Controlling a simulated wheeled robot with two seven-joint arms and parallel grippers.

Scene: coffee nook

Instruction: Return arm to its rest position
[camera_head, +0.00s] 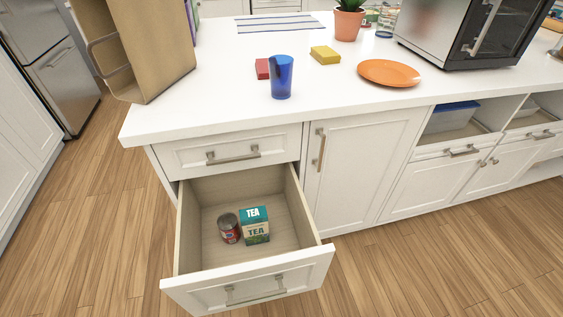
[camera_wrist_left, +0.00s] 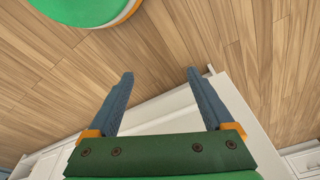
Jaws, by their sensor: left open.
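My left gripper (camera_wrist_left: 160,74) shows only in the left wrist view. Its two blue-grey fingers are spread wide with nothing between them. Beyond them lie the wooden floor and white cabinetry (camera_wrist_left: 245,85); whether they touch it I cannot tell. No arm shows in the head view, and my right gripper is in neither view. In the head view, the lower drawer (camera_head: 280,210) is pulled out. A small red can (camera_head: 229,228) and a teal tea box (camera_head: 255,225) stand side by side in it.
On the white counter (camera_head: 210,75) are a blue cup (camera_head: 282,77), a red block (camera_head: 262,69), a yellow sponge (camera_head: 325,55), an orange plate (camera_head: 389,73), a potted plant (camera_head: 348,22) and a steel appliance (camera_head: 440,30). The wooden floor (camera_head: 110,210) left of the drawer is clear.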

